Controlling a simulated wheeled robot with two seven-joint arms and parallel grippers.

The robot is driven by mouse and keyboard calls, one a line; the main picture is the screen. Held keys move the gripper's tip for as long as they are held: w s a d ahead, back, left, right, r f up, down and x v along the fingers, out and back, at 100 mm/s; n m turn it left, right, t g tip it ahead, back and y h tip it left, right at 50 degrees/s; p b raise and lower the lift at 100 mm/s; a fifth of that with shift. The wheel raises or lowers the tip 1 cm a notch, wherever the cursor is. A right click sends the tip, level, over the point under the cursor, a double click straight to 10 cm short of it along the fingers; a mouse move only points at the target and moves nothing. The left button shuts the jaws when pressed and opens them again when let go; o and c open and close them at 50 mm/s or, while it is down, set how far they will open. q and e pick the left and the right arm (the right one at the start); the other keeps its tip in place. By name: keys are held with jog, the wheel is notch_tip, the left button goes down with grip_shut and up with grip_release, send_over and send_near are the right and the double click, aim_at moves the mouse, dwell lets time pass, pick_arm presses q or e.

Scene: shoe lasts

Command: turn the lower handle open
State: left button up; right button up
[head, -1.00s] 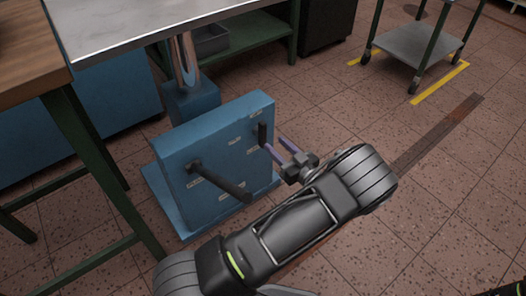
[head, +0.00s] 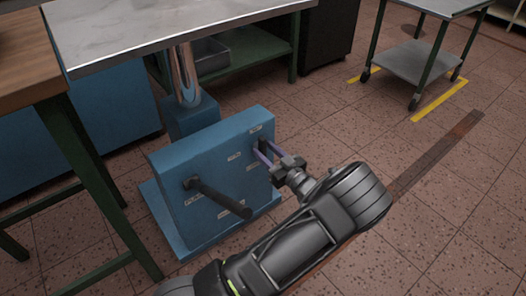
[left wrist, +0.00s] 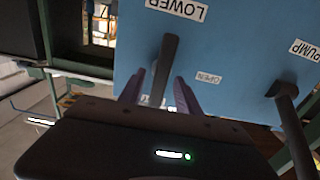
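The blue box-like unit (head: 215,205) stands on the floor below the metal-topped table. Its lower handle (left wrist: 167,62) is a dark lever under the upside-down LOWER label (left wrist: 177,9) in the left wrist view; it also shows at the panel's right side in the head view (head: 262,146). My left gripper (left wrist: 160,90) is open, its purple fingers on either side of the lever with visible gaps. The head view shows the gripper (head: 263,153) at the lever. An OPEN label (left wrist: 208,78) is beside it. My right gripper is out of view.
The long black pump handle (head: 220,197) sticks out from the panel's left part, and shows right in the wrist view (left wrist: 290,112). The metal-topped table (head: 150,28) is behind. A wheeled cart (head: 410,62) stands far right. Floor right of the unit is clear.

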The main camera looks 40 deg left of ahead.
pick_arm(q)
jog(key=shift+x, duration=0.8)
grip_shut()
